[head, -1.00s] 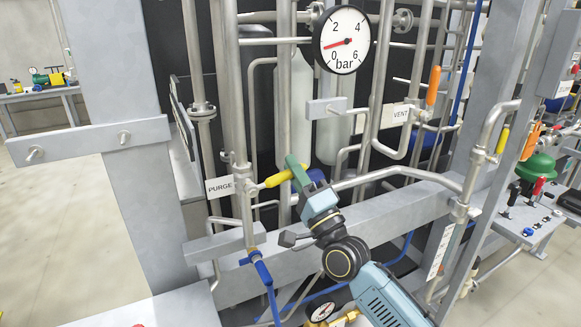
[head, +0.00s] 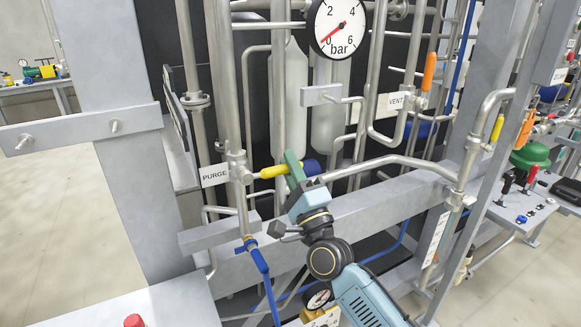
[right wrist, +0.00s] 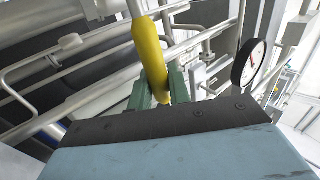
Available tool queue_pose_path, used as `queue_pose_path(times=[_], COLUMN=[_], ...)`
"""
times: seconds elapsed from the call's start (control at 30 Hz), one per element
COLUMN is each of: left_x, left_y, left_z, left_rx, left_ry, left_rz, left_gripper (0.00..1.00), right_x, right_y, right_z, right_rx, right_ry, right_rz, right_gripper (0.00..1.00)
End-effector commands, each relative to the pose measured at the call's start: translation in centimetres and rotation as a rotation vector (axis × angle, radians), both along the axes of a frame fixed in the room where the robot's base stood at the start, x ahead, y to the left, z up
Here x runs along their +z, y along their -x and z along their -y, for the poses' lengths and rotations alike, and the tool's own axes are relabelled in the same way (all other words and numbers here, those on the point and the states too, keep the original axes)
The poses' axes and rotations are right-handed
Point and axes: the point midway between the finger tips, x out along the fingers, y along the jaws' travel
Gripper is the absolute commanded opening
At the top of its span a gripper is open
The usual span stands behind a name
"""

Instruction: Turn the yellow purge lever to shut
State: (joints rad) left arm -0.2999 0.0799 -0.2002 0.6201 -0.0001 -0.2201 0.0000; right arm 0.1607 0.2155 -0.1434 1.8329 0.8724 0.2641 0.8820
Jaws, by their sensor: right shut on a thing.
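The yellow purge lever (head: 270,171) sticks out to the right from its valve on a vertical pipe, beside the PURGE label (head: 214,175). It lies close to horizontal in the head view, its outer end slightly raised. My right gripper (head: 294,169) has its green fingers shut on the outer part of the lever. In the right wrist view the lever (right wrist: 149,45) runs down between the green fingers (right wrist: 160,90). The lever's outer end is partly hidden by the fingers. My left gripper is out of view.
A pressure gauge (head: 340,27) hangs above, its needle near 0. A VENT label (head: 396,103) and an orange lever (head: 429,72) are to the right. A blue lever (head: 260,268) sits below the purge valve. Pipes and a grey beam (head: 385,195) crowd the gripper.

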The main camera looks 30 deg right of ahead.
Motion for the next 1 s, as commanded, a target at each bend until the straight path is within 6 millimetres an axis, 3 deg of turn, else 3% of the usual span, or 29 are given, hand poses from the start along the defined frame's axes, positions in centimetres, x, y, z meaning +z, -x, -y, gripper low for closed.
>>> queue_pose_path(times=[0.03,0.17,0.57,1.0], left_x=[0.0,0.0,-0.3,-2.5], left_y=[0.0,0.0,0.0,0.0], left_z=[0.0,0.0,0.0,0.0], left_rx=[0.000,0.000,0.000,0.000], left_ry=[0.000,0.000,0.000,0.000], left_rz=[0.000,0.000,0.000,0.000], left_gripper=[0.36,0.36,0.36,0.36], right_x=[-0.3,-0.3,-0.9,-6.2], right_y=[0.0,0.0,0.8,8.5], right_z=[-0.1,-0.1,0.0,0.1], right_rx=[0.004,0.004,0.002,0.003], right_ry=[-0.004,-0.003,0.000,0.001], right_rz=[-0.007,-0.006,-0.006,-0.009], right_gripper=[0.23,0.38,0.38,0.38])
